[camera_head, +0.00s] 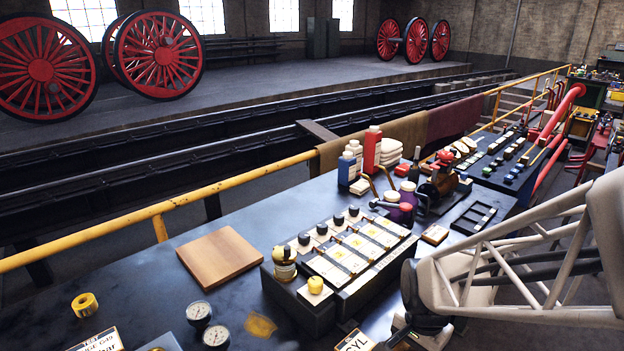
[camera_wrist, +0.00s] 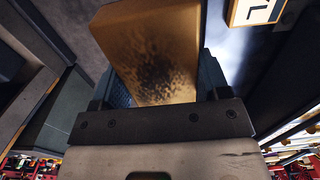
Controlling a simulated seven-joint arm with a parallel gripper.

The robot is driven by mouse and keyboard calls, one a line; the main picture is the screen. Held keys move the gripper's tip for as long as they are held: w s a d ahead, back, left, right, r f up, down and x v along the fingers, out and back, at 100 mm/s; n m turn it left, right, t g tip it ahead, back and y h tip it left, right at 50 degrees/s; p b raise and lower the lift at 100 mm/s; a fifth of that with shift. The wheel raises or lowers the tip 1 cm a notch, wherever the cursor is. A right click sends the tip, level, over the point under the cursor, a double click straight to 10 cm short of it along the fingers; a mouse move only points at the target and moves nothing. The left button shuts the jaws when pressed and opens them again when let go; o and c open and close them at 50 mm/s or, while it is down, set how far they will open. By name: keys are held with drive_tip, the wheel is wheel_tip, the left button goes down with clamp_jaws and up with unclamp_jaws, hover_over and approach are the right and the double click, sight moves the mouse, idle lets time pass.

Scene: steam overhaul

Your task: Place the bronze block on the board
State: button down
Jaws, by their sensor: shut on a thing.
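The bronze block (camera_wrist: 150,45) is between the jaws of my gripper (camera_wrist: 165,82) in the wrist view. It is golden brown with a dark mottled patch, and one finger lies along each side. In the head view my gripper is at the bottom right, mostly hidden by my own arm, and I cannot make out the block there. The board (camera_head: 220,257) is a flat, square brown wooden panel lying on the dark bench, left of the black valve-like rack. Its top is bare. My gripper is well to the right of the board, beyond the rack.
The black rack (camera_head: 345,255) with pale plates and dark knobs stands between board and gripper. A brass-topped jar (camera_head: 284,264) stands at its left end. Two gauges (camera_head: 199,313), a yellow tape roll (camera_head: 85,304) and a CYL card (camera_head: 356,341) lie in front. A yellow rail (camera_head: 110,224) runs behind.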

wheel_tip(320, 180, up, 10)
drive_tip(key=shift+f, duration=0.15)
drive_tip(key=shift+w+a+r, duration=0.1)
drive_tip(key=shift+w+r, duration=0.1)
drive_tip(key=shift+r, duration=0.05)
drive_tip(key=w+a+r, duration=0.2)
drive_tip(key=w+a, duration=1)
drive_tip(key=w, duration=0.2)
drive_tip(key=w+a+r, duration=0.2)
drive_tip(key=w+a, duration=1)
drive_tip(key=w, duration=0.1)
drive_tip(key=w+a+f, duration=0.1)
drive_tip(key=w+a, duration=0.2)
drive_tip(key=a, duration=0.6)
drive_tip(key=w+a+f, duration=0.2)
drive_tip(key=w+a, duration=0.1)
drive_tip(key=a, duration=0.6)
drive_tip(key=w+a+f, duration=0.1)
drive_tip(key=w+a, duration=0.2)
drive_tip(key=a, duration=0.6)
drive_tip(key=shift+w+f, duration=0.2)
drive_tip(key=shift+f, duration=2.3)
drive_tip(key=shift+f, duration=0.15)
